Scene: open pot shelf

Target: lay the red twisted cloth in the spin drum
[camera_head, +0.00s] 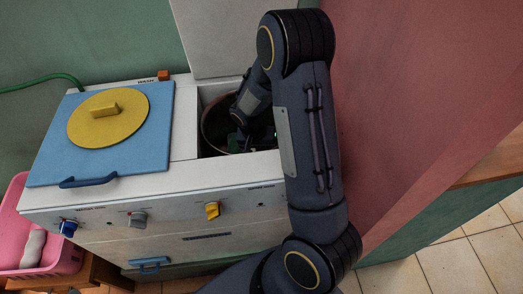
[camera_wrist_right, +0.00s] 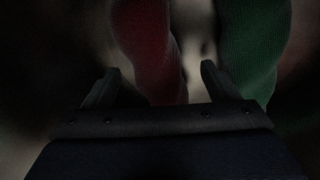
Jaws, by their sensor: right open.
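The spin drum (camera_head: 213,126) is the dark round tub in the open right-hand well of the white washer. My right arm reaches down into it, and its fingers are hidden in the head view. In the dim right wrist view my right gripper (camera_wrist_right: 160,72) is open. The red twisted cloth (camera_wrist_right: 148,45) shows upright between and beyond its two fingers; I cannot tell whether they touch it. A green cloth (camera_wrist_right: 256,45) stands to the right, beyond the right finger. A bit of green also shows low in the drum in the head view. My left gripper is out of view.
A blue lid (camera_head: 150,125) with a round yellow cover (camera_head: 92,130) lies over the washer's left side. A white raised panel (camera_head: 212,40) stands behind the drum. The red wall (camera_head: 410,90) is close on the right. A pink basket (camera_head: 72,255) sits at lower left.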

